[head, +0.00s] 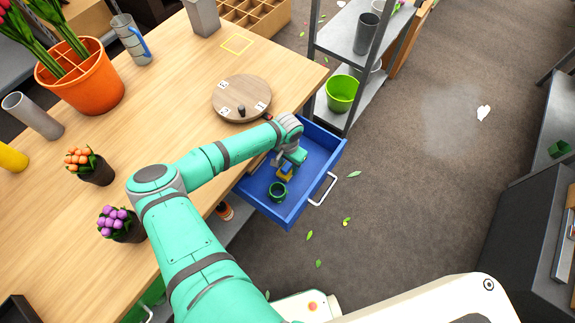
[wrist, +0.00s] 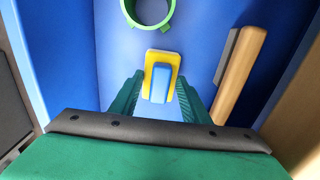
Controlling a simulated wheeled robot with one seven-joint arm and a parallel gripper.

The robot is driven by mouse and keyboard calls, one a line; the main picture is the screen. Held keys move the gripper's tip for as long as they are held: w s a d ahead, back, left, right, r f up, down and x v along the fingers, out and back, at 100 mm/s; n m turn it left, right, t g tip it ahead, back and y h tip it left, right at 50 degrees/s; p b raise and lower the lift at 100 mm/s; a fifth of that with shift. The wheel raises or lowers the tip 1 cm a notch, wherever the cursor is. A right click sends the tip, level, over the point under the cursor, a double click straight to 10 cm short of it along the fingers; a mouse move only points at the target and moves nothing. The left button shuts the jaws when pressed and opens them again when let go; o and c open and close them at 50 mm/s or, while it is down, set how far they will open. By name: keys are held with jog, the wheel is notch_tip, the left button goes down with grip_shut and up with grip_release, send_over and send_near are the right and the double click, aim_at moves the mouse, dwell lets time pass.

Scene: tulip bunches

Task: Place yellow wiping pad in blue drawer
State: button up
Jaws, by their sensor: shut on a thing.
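The blue drawer (head: 322,192) is pulled out from the side of the wooden table. The yellow wiping pad (head: 285,174) is inside the drawer's outline in the head view, under my gripper (head: 289,165). In the wrist view the pad (wrist: 150,61) has a yellow base and a blue grip block. The two green fingers of my gripper (wrist: 159,96) are shut on the pad, one on each side of the block. The blue drawer floor (wrist: 200,50) lies behind it. I cannot tell whether the pad touches the floor.
A green ring-shaped cup (head: 277,193) stands in the drawer just beyond the pad. A wooden-handled tool (wrist: 240,75) lies along the drawer's right side in the wrist view. A shelf with a lime bucket (head: 342,93) stands near the drawer. A round board (head: 241,96) is on the table.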

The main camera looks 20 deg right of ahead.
aim_at(287, 166)
jog(key=shift+f, duration=0.2)
jog(key=o, duration=0.9)
jog(key=shift+f, duration=0.1)
jog(key=shift+o, duration=0.2)
notch_tip(287, 166, up, 12)
dwell(0.4)
